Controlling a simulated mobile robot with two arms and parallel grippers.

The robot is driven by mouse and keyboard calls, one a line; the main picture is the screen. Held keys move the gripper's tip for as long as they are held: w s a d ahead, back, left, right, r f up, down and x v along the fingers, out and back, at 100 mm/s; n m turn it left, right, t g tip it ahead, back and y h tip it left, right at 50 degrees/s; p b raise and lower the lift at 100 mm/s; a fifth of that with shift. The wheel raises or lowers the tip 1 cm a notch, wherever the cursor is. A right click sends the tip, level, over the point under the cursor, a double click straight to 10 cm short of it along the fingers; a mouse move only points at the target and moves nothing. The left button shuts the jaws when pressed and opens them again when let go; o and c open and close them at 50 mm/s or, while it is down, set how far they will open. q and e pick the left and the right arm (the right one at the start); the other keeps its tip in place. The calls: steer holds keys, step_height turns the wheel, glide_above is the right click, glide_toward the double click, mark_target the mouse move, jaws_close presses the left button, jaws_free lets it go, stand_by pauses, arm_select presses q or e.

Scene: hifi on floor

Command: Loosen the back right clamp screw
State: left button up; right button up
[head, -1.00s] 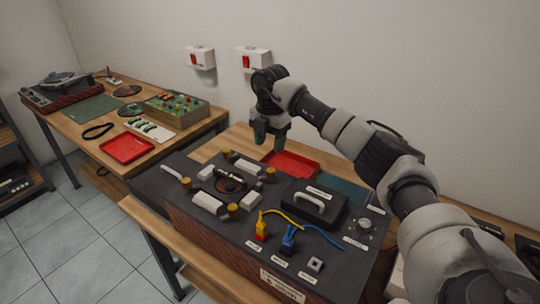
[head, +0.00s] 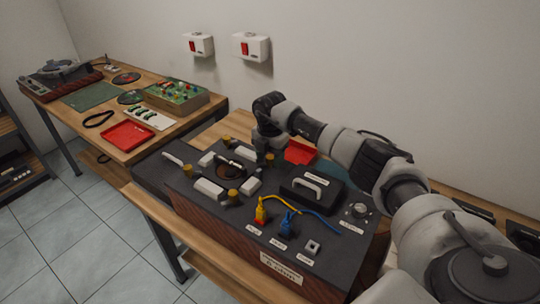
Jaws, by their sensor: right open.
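The dark hi-fi unit (head: 215,232) has several brass clamp screws around a round recess with white blocks. The back right clamp screw (head: 270,159) stands at the recess's far right. My right gripper (head: 269,149) points down directly over that screw, its fingertips close to it. Its jaws are open. I cannot tell whether the fingers touch the screw or surround it. The back left screw (head: 227,140), front left screw (head: 187,171) and front right screw (head: 233,196) stand clear of the gripper. My left gripper is out of view.
A black cover with a white handle (head: 312,190), yellow and blue cables (head: 286,226) and a knob (head: 358,210) lie right of the recess. A red tray (head: 300,153) is behind the gripper. Another bench (head: 92,141) stands left.

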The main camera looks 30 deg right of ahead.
steer(key=shift+c, duration=1.8)
steer(key=c, duration=0.6)
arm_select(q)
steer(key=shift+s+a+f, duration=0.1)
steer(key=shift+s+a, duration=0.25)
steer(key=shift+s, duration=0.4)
arm_select(e)
steer(key=shift+o, duration=0.2)
